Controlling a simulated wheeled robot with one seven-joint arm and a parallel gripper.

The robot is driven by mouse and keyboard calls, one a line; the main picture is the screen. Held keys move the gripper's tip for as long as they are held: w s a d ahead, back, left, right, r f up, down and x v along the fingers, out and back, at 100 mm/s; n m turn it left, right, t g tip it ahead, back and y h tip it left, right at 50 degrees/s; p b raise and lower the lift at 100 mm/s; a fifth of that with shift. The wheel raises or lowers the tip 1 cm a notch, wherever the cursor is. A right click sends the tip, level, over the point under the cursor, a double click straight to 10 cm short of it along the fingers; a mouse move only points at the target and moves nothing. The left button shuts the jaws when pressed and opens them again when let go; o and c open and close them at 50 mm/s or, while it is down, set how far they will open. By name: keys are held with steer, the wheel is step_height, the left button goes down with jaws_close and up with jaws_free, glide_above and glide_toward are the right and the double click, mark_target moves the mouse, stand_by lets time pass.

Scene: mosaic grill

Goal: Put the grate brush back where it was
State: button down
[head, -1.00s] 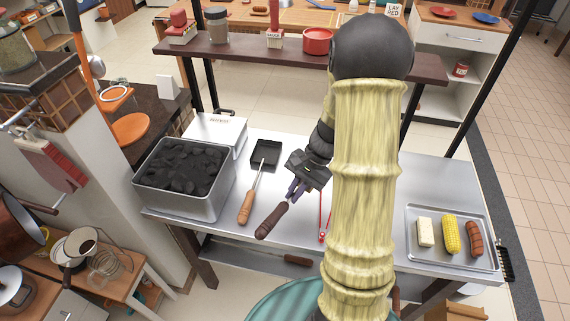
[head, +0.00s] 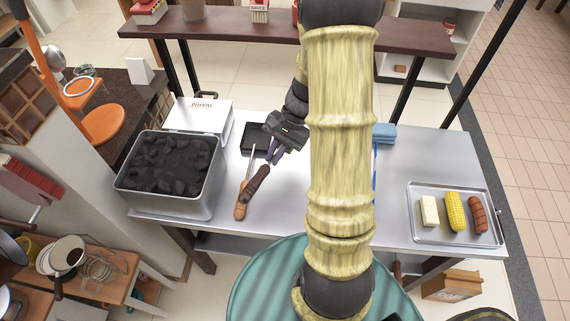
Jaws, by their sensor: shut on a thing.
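My gripper (head: 273,155) is over the left half of the metal table, in front of a black pan. It is shut on a tool with a dark brown handle (head: 255,184), which seems to be the grate brush. The handle points down and to the left, beside and partly over the light wooden handle (head: 240,207) of the black pan (head: 254,138). I see no bristles; the tool's other end is hidden at the gripper. I cannot tell whether the handle touches the table or the wooden handle.
A metal bin of charcoal (head: 170,200) and a white box (head: 200,117) stand at the table's left. A tray (head: 425,237) with a pale block, corn and a sausage is at the right. A folded blue cloth (head: 384,132) lies at the back. My arm hides the table's middle.

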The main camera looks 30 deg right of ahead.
step_height(320, 180, down, 6)
steer(key=shift+w+d+r, duration=0.1)
steer(key=shift+f, duration=1.9)
steer(key=shift+f, duration=0.1)
steer(key=c, duration=1.5)
jaws_free()
steer(key=shift+c, duration=0.2)
